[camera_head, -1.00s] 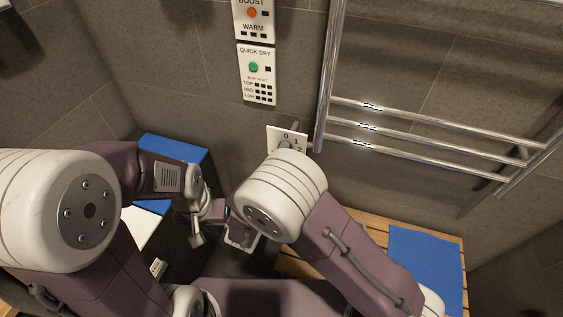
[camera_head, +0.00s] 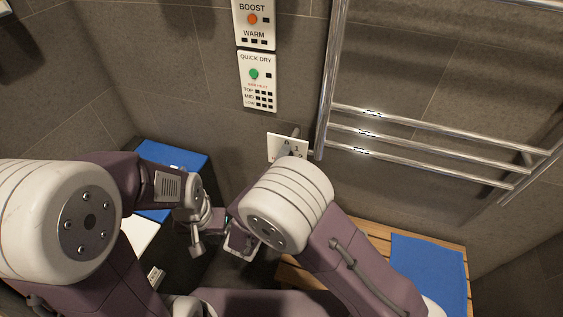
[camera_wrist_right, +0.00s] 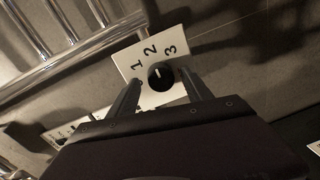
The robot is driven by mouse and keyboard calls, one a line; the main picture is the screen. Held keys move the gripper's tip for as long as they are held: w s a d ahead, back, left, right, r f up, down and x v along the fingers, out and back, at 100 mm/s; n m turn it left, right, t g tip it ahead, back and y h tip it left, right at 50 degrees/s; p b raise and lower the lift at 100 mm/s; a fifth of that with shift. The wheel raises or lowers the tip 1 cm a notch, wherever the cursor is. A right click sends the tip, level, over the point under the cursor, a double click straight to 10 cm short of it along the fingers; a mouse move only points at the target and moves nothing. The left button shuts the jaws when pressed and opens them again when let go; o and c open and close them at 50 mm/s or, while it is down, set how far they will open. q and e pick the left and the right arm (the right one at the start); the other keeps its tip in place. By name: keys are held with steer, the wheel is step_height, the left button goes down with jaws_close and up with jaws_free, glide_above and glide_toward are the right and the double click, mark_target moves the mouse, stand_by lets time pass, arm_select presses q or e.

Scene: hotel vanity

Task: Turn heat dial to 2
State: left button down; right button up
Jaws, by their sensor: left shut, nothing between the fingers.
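The heat dial is a black round knob (camera_wrist_right: 161,76) with a white mark, on a white plate (camera_wrist_right: 177,42) numbered 1, 2 and 3 in the right wrist view. The exact number its mark points at is hard to tell. My right gripper (camera_wrist_right: 160,80) is open, with one finger on each side of the knob; contact is unclear. In the head view the dial plate (camera_head: 274,142) is on the wall, its lower part hidden by my right arm. My left gripper (camera_head: 241,243) is shut and empty, low and left of the plate.
A chrome towel rail (camera_head: 430,147) is close to the right of the dial plate. The quick dry panel (camera_head: 258,62) and boost panel (camera_head: 252,35) are above it. A slatted wooden bench (camera_head: 372,230) with a blue towel (camera_head: 428,270) stands at lower right.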

steer(key=shift+s, duration=0.1)
steer(key=v, duration=0.8)
steer(key=shift+s+a, duration=0.15)
steer(key=shift+s, duration=0.25)
